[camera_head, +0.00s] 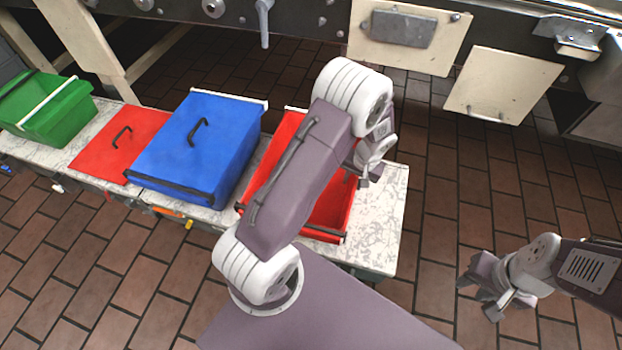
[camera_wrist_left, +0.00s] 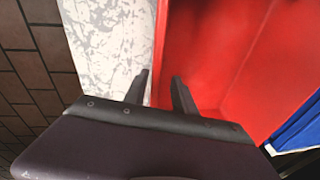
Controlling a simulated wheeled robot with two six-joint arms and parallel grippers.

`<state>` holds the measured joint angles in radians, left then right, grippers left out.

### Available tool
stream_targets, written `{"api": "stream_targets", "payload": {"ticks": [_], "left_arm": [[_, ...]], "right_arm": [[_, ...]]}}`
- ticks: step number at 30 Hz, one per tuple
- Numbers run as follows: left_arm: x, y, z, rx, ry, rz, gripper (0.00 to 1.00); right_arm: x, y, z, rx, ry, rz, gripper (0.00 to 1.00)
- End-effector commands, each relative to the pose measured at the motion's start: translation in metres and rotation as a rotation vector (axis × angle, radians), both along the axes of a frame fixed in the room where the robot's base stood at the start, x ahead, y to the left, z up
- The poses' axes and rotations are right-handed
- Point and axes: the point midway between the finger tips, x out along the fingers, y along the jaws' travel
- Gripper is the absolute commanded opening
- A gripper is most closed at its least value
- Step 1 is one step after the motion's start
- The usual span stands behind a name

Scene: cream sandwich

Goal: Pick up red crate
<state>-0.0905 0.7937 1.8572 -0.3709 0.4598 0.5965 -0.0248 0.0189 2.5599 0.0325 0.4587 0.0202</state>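The open red crate (camera_head: 333,208) stands on the right part of the low marbled counter, partly hidden behind my left arm. My left gripper (camera_head: 368,178) is over the crate's right side in the head view. In the left wrist view the crate (camera_wrist_left: 215,50) fills the right half. The left gripper's two fingers (camera_wrist_left: 160,88) are apart, with the crate's wall edge running between them. One finger is over the counter and the other over the crate's inside. I cannot tell whether they touch the wall. My right gripper (camera_head: 483,292) is open and empty at lower right, away from the crate.
A blue crate (camera_head: 190,150) with a handled lid stands close left of the red crate. Further left are a flat red lid (camera_head: 115,145) and a green crate (camera_head: 50,115). The counter (camera_head: 388,215) is bare at its right end. Brown tiled floor lies clear beyond it.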

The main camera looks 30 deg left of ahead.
Motion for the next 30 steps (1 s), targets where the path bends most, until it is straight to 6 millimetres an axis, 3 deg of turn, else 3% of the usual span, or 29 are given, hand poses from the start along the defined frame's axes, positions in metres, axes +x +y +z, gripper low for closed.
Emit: {"api": "stream_targets", "payload": {"ticks": [5,8,14,18,30], "left_arm": [[0.004,0.001,-0.037,0.001,0.002,0.000,0.32],[0.005,0.004,-0.050,0.000,0.001,0.001,0.32],[0.005,0.004,-0.048,0.000,0.001,0.000,0.32],[0.005,0.004,-0.048,0.000,0.001,0.000,0.00],[0.005,0.004,-0.048,0.001,0.001,-0.002,0.00]], "right_arm": [[0.000,0.000,-0.029,0.000,0.000,0.000,0.33],[0.000,0.000,-0.034,0.000,0.000,0.000,0.33],[0.000,0.000,-0.031,0.000,0.000,0.000,0.33],[0.000,0.000,-0.031,0.000,0.000,0.000,0.33],[0.000,0.000,-0.031,0.000,0.000,0.000,0.33]]}}
